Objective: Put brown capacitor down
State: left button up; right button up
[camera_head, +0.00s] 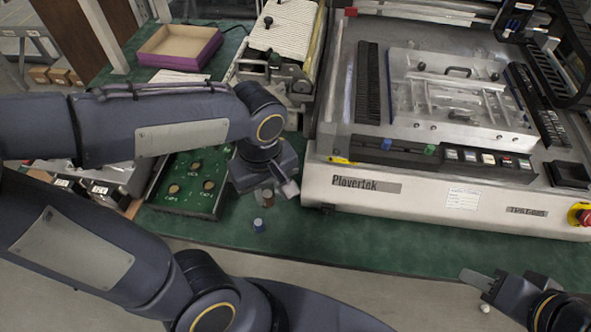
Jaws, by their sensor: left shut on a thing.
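My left gripper (276,192) is shut on the small brown capacitor (267,198), with its fingers pointing down over the green table between the green board and the machine. The capacitor is small and partly covered by the fingers, and I cannot tell whether its bottom touches the table. A blue capacitor (258,226) stands upright on the table just below it in the picture. My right gripper (480,292) is at the lower right, past the table's front edge. Its fingers look apart, with nothing seen between them.
A green board (180,208) with labelled round spots lies left of the gripper, partly hidden by my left arm. The large machine (420,205) stands close on the right. A purple-sided box (207,55) sits at the back left. The front table strip (375,245) is clear.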

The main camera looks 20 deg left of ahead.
pick_arm(q)
jog(key=w+a+f, duration=0.1)
jog(key=w+f, duration=0.1)
jog(key=w, duration=0.1)
jog(key=w+a+f, duration=0.2)
jog(key=w+f, duration=0.1)
jog(key=w, duration=0.1)
jog(key=w+a+f, duration=0.2)
jog(key=w+f, duration=0.1)
jog(key=w, duration=0.1)
jog(key=shift+w+a+f, duration=0.1)
jog(key=shift+f, duration=0.15)
jog(key=shift+w+a+f, duration=0.2)
jog(key=shift+w+f, duration=0.2)
jog(key=shift+f, duration=0.1)
jog(key=shift+w+f, duration=0.15)
jog(key=shift+f, duration=1.55)
